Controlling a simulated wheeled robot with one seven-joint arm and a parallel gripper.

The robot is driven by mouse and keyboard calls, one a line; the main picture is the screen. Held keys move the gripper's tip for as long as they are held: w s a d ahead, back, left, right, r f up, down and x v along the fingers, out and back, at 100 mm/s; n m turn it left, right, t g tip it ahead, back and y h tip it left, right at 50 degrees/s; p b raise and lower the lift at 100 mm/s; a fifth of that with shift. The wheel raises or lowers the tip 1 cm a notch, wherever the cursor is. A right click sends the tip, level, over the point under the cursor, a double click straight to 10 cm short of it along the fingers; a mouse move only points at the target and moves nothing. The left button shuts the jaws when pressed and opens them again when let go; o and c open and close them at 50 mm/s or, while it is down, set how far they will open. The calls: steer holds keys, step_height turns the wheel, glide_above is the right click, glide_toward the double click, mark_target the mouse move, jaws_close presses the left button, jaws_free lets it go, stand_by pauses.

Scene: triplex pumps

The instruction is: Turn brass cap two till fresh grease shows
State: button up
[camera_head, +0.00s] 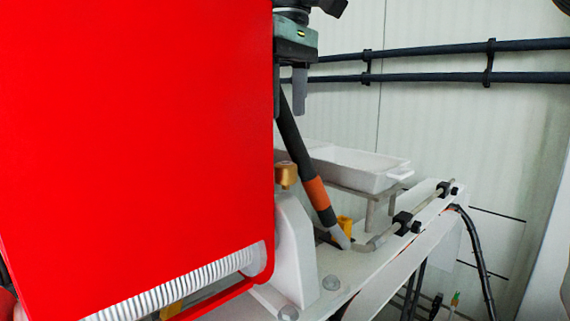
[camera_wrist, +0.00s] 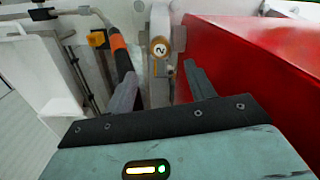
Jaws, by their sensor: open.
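The brass cap (camera_head: 287,174) sits on top of a white housing (camera_head: 294,245), just right of the red panel. In the wrist view the brass cap (camera_wrist: 160,47) shows from above, with a white face marked "2" inside a brass-coloured ring. My gripper (camera_head: 288,114) is above the cap, apart from it, with its fingers pointing down. In the wrist view the open gripper (camera_wrist: 158,88) has nothing between its fingers, and the cap lies beyond the tips, roughly in line with the gap. No grease can be made out on the cap.
A large red panel (camera_head: 135,130) stands close on the left. A dark hose with an orange band (camera_head: 318,193) slants down right of the cap. A yellow fitting (camera_head: 345,224), white tray (camera_head: 365,168) and clamped pipe (camera_head: 385,236) lie further right. Dark pipes (camera_head: 440,77) run along the wall.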

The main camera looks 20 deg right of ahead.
mark_target(286, 163)
step_height(286, 163, down, 9)
steer(key=shift+f+b, duration=0.1)
steer(key=shift+b, duration=0.25)
steer(key=shift+c, duration=0.3)
steer(key=shift+s, duration=0.1)
steer(key=c, duration=0.9)
